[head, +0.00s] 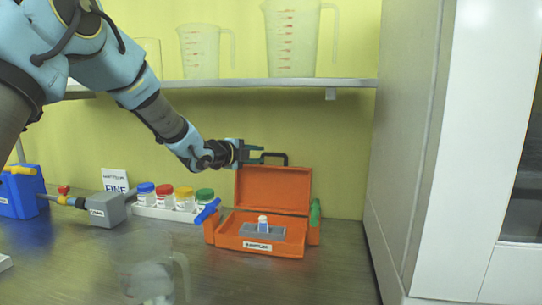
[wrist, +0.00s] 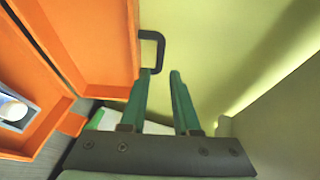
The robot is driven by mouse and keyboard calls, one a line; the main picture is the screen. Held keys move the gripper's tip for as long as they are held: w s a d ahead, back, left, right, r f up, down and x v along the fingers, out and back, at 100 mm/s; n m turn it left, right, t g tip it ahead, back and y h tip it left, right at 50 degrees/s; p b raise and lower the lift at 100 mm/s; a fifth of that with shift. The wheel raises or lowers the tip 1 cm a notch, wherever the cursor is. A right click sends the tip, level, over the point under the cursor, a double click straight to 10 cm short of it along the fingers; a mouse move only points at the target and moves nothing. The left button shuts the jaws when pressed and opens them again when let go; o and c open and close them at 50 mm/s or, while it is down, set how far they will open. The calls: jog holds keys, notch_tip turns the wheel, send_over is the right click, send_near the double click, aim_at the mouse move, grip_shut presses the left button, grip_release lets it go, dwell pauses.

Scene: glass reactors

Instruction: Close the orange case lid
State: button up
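The orange case (head: 263,247) stands on the bench with its lid (head: 273,190) raised upright against the back. A black handle (head: 274,158) sits at the lid's top edge. Inside the case is a grey insert (head: 262,232) with a small white-capped vial (head: 263,223). My gripper (head: 263,154) is at the top of the lid, close to the handle.
Several jars with coloured caps (head: 175,198) stand in a white rack left of the case. A shelf (head: 280,83) with measuring jugs (head: 292,40) is above. A clear jug (head: 155,280) stands at the front. A grey cabinet wall (head: 405,130) is on the right.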

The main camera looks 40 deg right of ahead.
aim_at(273, 155)
jog(key=p+x, duration=0.4)
jog(key=x, duration=0.5)
jog(key=shift+w+d+f, duration=0.1)
jog(key=shift+d+f, duration=0.05)
jog(key=shift+d, duration=0.15)
grip_shut()
dwell(1.1)
